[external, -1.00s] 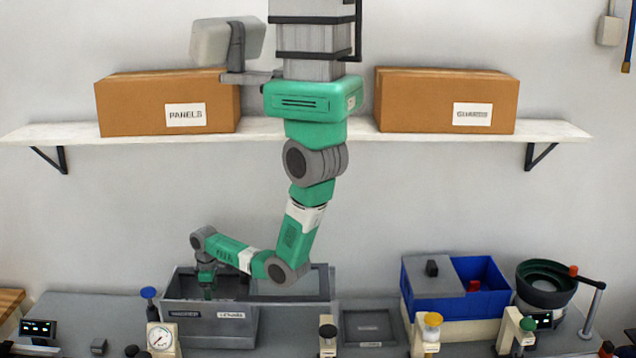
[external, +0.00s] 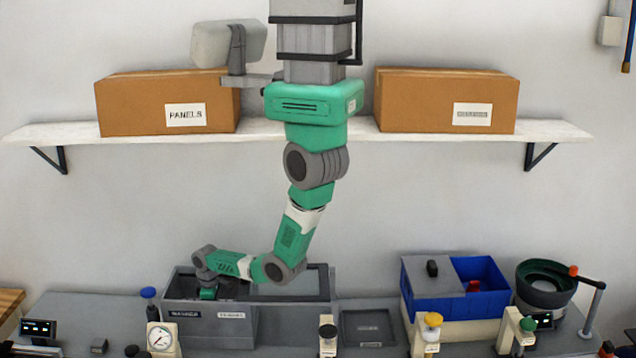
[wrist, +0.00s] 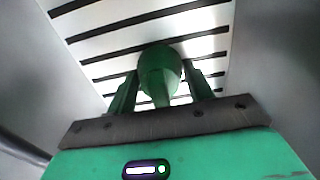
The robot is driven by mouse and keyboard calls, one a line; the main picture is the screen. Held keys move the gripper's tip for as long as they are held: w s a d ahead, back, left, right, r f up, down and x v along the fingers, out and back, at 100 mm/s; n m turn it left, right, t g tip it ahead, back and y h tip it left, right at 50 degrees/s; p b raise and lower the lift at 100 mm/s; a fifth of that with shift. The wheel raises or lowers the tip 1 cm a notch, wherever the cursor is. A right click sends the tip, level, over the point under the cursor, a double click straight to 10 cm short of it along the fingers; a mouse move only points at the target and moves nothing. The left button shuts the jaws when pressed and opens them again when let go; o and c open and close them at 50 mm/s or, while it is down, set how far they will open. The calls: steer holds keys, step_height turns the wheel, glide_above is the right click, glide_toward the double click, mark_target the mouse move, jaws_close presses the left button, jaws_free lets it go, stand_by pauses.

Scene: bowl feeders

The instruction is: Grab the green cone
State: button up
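In the wrist view, the green cone (wrist: 159,70) is between the two fingers of my gripper (wrist: 161,72), over a pale floor with dark stripes. Its wide end is at the top of the picture and it narrows toward the gripper's palm. The fingers stand apart, one on each side of it, with what look like small gaps; firm contact is not visible. In the external view, my gripper (external: 208,292) is down inside the left part of the grey bin, and the cone is hidden.
The grey bin (external: 232,328) has high walls close around my gripper. A dark square tray (external: 367,328), a blue bin (external: 484,298) and a bowl feeder (external: 545,283) are to the right.

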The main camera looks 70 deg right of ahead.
steer(key=shift+c, duration=1.2)
step_height(320, 180, up, 10)
steer(key=shift+r+p, duration=0.1)
steer(key=shift+p, duration=0.5)
